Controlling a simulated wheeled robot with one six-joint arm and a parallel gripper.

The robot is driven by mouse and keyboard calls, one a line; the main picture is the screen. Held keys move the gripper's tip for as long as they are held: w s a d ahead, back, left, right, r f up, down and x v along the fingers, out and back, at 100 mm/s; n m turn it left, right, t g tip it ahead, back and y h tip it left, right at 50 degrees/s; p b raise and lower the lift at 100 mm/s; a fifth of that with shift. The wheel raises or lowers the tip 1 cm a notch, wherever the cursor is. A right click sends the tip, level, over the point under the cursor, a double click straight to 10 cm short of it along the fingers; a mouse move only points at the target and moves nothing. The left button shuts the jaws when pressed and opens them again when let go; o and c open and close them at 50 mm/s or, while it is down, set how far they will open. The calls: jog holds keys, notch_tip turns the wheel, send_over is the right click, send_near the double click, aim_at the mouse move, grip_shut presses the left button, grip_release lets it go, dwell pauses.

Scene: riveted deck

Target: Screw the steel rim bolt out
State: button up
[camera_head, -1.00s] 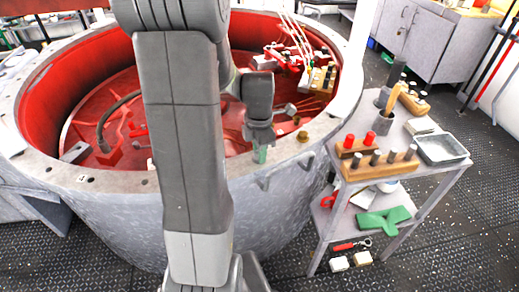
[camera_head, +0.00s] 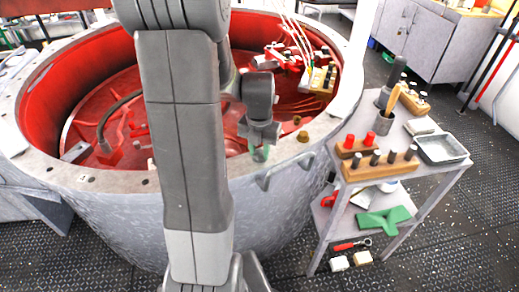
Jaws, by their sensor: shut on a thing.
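My gripper (camera_head: 261,150) points down at the near right part of the tank's pale rim (camera_head: 220,173). It is shut at rim height, with green showing at its fingertips. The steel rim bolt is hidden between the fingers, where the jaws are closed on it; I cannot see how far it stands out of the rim. A brass-coloured bolt (camera_head: 303,137) sits on the rim just right of my gripper.
A grey cart (camera_head: 358,195) stands right of the tank, with a wooden bolt block (camera_head: 380,165), a metal tray (camera_head: 442,148) and a cup (camera_head: 383,122). A handle (camera_head: 284,172) juts from the tank wall. Red parts fill the tank's inside.

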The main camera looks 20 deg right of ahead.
aim_at(259, 152)
jog(key=shift+s+a+f+n, duration=0.1)
jog(key=shift+f+n, duration=0.05)
jog(key=shift+n, duration=0.35)
jog(key=o, duration=1)
jog(key=shift+c, duration=0.2)
notch_tip(259, 152, up, 14)
jog(key=shift+p, duration=0.45)
